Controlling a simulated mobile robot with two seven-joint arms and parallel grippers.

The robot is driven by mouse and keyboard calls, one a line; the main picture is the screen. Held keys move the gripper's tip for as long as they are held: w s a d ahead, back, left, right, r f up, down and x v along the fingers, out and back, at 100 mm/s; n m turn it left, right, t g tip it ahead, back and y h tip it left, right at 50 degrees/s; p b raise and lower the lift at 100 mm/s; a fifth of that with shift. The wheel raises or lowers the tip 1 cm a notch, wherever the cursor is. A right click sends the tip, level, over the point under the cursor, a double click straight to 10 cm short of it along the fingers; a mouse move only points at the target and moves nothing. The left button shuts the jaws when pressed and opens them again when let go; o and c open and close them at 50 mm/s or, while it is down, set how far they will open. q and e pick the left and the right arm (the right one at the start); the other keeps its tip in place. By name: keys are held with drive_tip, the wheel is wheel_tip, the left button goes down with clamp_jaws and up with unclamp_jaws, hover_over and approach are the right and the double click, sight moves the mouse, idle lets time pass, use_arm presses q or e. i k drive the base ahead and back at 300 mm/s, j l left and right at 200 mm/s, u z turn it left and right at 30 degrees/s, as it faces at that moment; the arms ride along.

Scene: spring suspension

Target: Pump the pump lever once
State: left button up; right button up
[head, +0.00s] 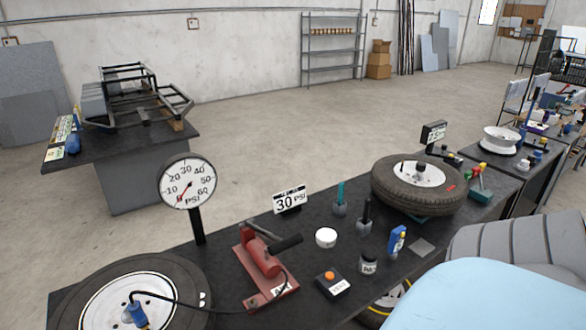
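The red pump (262,262) stands on the dark workbench, with a red base plate. Its pump lever has a black handle (285,243) that sticks out to the right, slightly raised. A dark hose (185,303) runs from the pump's base to a blue fitting (138,314) on the tire (190,275) at the lower left. The round gauge (188,184) stands behind on a black post; its red needle points to the lower left, near 0. A sign (290,199) reads 30 PSI. Neither of my grippers is in view.
Right of the pump stand a white cup (326,237), a box with an orange button (330,277), a dark jar (369,263) and a blue bottle (397,241). A second tire (420,190) lies farther right. A light blue surface (500,285) fills the lower right corner.

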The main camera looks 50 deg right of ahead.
sight(281, 244)
drive_tip(key=z, duration=1.5)
